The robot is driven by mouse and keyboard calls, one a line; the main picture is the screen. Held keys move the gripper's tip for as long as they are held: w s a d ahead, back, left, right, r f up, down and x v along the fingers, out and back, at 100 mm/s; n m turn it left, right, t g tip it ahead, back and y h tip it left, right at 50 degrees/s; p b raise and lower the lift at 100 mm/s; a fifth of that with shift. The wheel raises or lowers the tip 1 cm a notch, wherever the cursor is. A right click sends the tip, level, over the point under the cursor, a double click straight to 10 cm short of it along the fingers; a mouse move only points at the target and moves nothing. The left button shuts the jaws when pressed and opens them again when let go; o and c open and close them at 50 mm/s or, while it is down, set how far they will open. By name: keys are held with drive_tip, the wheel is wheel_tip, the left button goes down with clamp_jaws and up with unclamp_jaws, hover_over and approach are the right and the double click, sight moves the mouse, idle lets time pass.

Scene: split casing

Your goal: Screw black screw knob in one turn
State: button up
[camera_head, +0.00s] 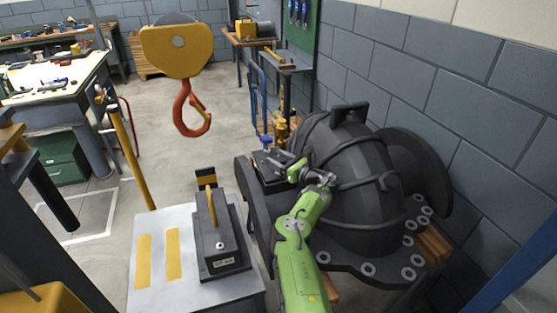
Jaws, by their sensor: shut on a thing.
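The large black casing (350,185) stands at the right, with a handle on top and a flange with several holes at its base. My green arm reaches up in front of it. My gripper (266,162) is at the casing's upper left side, its dark jaws pointing left. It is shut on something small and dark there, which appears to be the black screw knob. The knob is mostly hidden by the jaws and blends with the dark casing, so its outline and how far it is screwed in cannot be told.
A grey table (150,270) with yellow stripes bears a dark block-shaped device (220,240) left of my arm. A yellow crane block with an orange hook (190,110) hangs at upper centre. A block wall closes the right side. The floor behind the table is open.

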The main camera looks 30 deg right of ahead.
drive_tip(key=shift+h, duration=0.3)
